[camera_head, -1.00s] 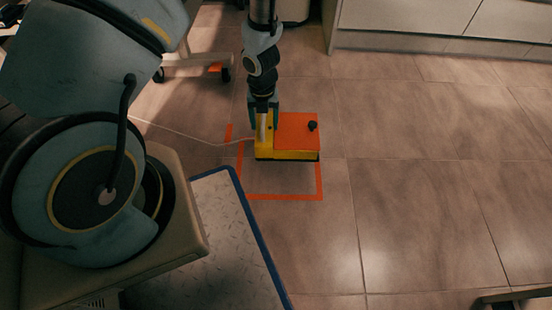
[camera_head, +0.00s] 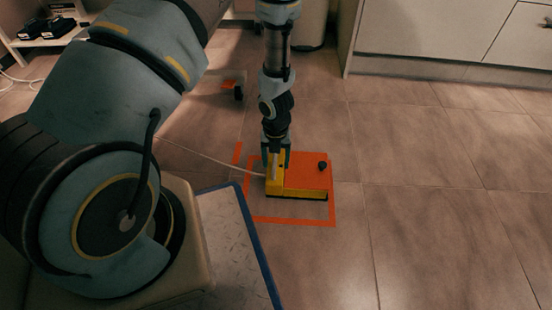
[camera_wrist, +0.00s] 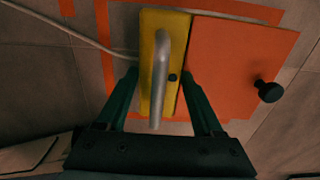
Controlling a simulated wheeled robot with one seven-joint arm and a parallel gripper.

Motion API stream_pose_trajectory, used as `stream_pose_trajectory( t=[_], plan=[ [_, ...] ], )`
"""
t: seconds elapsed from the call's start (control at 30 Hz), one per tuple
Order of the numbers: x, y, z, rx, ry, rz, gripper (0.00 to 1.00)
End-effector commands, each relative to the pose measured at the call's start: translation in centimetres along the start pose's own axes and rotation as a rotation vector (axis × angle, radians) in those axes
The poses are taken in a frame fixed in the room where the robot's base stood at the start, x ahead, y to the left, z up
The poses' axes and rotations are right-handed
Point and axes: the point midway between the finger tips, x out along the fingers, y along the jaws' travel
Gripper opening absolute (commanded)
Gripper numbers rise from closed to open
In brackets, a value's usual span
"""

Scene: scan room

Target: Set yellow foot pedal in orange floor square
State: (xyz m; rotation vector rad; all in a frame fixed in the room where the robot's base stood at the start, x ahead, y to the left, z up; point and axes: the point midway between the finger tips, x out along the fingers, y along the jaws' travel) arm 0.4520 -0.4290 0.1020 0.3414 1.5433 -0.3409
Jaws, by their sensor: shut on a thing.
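The yellow foot pedal (camera_head: 306,194) has an orange top plate with a black knob on its right side. My gripper (camera_head: 277,163) points down at its left, yellow end. In the wrist view my gripper (camera_wrist: 160,76) has its two fingers on either side of the yellow block (camera_wrist: 151,20) and its grey bar handle, shut on the pedal. The orange floor square (camera_head: 295,222) is a tape outline; its front and right strips show. The pedal appears within the outline, near the right strip, and covers part of it. I cannot tell whether its base touches the floor.
A pale cable (camera_head: 205,158) runs from the pedal to the left across the floor. A wheeled stand (camera_head: 238,90) and white cabinets (camera_head: 430,35) are behind. The tiled floor to the right is clear.

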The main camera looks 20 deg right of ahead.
Motion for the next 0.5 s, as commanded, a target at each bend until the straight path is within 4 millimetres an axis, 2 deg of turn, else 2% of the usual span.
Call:
stream_pose_trajectory(
  t=[0.37,0.4,0.5],
  plan=[
    [0.22,-0.09,0.10,0.001,-0.002,-0.002,0.00],
    [0.24,-0.04,0.03,0.001,0.000,-0.001,0.73],
    [0.23,-0.04,0.02,0.001,0.000,-0.001,0.84]
  ],
)
